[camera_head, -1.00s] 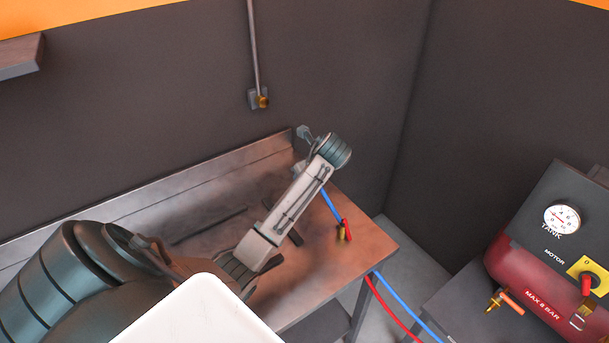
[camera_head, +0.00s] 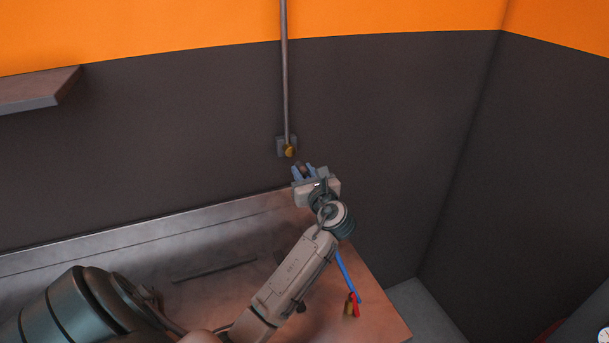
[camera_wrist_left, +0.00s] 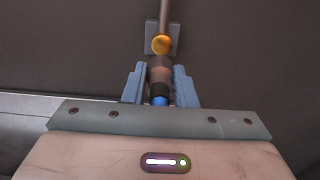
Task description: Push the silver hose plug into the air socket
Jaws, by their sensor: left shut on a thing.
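The air socket (camera_head: 290,151) is a round brass fitting on a grey wall plate, at the lower end of a vertical pipe. It also shows at the top of the left wrist view (camera_wrist_left: 161,44). My left gripper (camera_head: 304,170) is just below and right of it in the head view, its blue fingers pointing up towards the wall. In the left wrist view the fingers are shut on the hose plug (camera_wrist_left: 160,72), a dark, shiny cylinder with a blue end towards the palm. The plug points at the socket; whether they touch is hard to tell. My right gripper is out of view.
A brown workbench (camera_head: 375,318) with a raised back edge runs below. A brass fitting with a red lever (camera_head: 351,305) sits on it, beside a blue hose (camera_head: 346,272). A shelf (camera_head: 38,92) juts out at upper left. The wall around the socket is clear.

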